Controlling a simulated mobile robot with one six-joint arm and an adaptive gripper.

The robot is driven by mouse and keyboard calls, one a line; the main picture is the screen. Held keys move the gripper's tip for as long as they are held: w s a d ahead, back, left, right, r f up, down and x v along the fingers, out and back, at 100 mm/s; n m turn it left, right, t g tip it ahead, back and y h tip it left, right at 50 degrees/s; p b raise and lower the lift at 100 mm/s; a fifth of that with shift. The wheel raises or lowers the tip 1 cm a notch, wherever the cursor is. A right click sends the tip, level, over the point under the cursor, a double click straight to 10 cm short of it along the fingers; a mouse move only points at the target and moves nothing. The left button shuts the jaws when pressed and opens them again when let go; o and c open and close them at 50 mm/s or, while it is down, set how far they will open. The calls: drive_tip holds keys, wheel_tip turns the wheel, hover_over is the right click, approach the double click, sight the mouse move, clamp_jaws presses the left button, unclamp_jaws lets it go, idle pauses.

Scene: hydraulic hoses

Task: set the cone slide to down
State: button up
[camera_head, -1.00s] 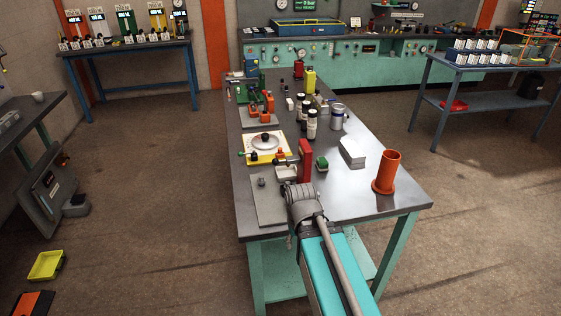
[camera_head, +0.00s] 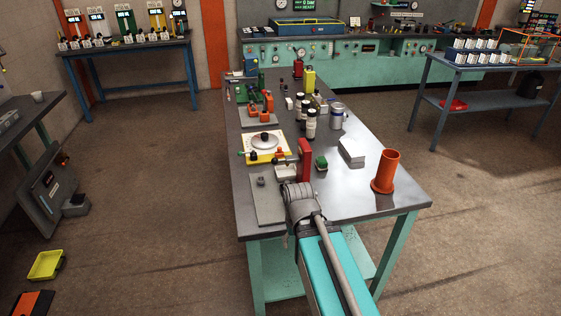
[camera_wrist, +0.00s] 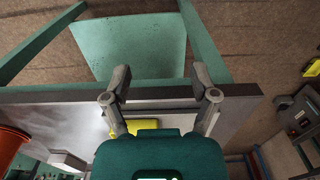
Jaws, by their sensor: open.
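I cannot make out the cone slide for certain in either view. A red upright block (camera_head: 305,160) stands on the workbench (camera_head: 365,200), just beyond the grey end of my arm, with small grey and dark parts to its left. My gripper (camera_wrist: 160,82) shows in the wrist view with its two grey fingers spread apart and nothing held. A yellow piece (camera_wrist: 148,124) shows between the fingers, partly hidden by the teal housing, and I cannot tell what it is. In the head view my arm hides the gripper, so its distance from the red block is unclear.
An orange cylinder (camera_head: 386,172) stands at the bench's near right, with a white block (camera_head: 351,152) behind it. A grey plate (camera_head: 268,207) lies left of my arm.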

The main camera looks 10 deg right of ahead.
drive_tip(key=shift+c, duration=0.4)
drive_tip(key=w+n+h+b, duration=0.1)
drive_tip(key=w+n+h, duration=0.2)
drive_tip(key=w, duration=0.1)
drive_tip(key=w+a+r+n+h+b, duration=0.1)
drive_tip(key=w+n+h, duration=0.2)
drive_tip(key=w+n, duration=0.1)
drive_tip(key=w+r+n+h+b, duration=0.1)
drive_tip(key=w+n+h+b, duration=0.1)
drive_tip(key=w, duration=0.4)
drive_tip(key=shift+a+n+t+h, duration=0.25)
drive_tip(key=shift+n+t+h, duration=0.05)
drive_tip(key=shift+n+h, duration=0.45)
drive_tip(key=w+a+r+n+t+h+b, duration=0.3)
drive_tip(key=w+a+r+n+h, duration=0.4)
drive_tip(key=a, duration=0.6)
wheel_tip(320, 180, up, 2)
drive_tip(key=shift+w+a+r+n+h, duration=0.2)
drive_tip(key=shift+w+n+h, duration=0.25)
drive_tip(key=shift+w, duration=0.75)
drive_tip(key=shift+d, duration=0.1)
